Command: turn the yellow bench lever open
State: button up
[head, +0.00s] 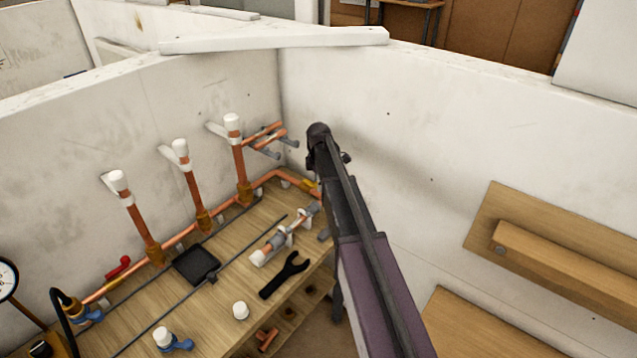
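A small yellow piece (309,184), likely the yellow bench lever, sits by the copper pipe at the far right end of the wooden bench (235,258), in the head view. It is close to my arm's dark links, which partly cover that end of the bench. Its exact angle is too small to read. Another yellow bit (112,284) shows on the pipe at the left, near a red lever (118,267). My arm reaches in from the lower right. My gripper's fingers cannot be made out, so its distance from the lever is unclear.
Three white-capped copper risers (193,190) stand along the back. A black open-ended wrench (284,275), black tray (196,264), white cap (240,310) and blue-handled valve (172,341) lie on the bench. White walls (400,140) close the corner; wooden boards (560,250) are at right.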

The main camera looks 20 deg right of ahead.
jog(key=shift+a, duration=0.15)
dwell(0.4)
jog(key=shift+s+a+m, duration=0.2)
jog(key=shift+a+m, duration=0.1)
jog(key=shift+m, duration=0.45)
jog(key=shift+s+a+m, duration=0.15)
jog(key=shift+a+m, duration=0.1)
jog(key=shift+m, duration=0.5)
jog(key=shift+s+a+m, duration=0.15)
jog(key=shift+a+m, duration=0.35)
jog(key=shift+m, duration=0.7)
notch_tip(320, 180, up, 14)
jog(key=a+m+p, duration=0.3)
jog(key=m+p, duration=0.2)
jog(key=p, duration=0.9)
jog(key=s+f+m+b, duration=0.2)
jog(key=s+f+b, duration=0.2)
jog(key=s, duration=0.5)
jog(key=s+a+f+m+b, duration=0.1)
jog(key=s+f+m+b, duration=0.1)
jog(key=s+f+b, duration=0.3)
jog(key=s+f+m+b, duration=0.2)
jog(key=s+f+b, duration=0.3)
jog(key=s, duration=0.9)
jog(key=shift+a+f, duration=0.15)
jog(key=shift+a, duration=0.25)
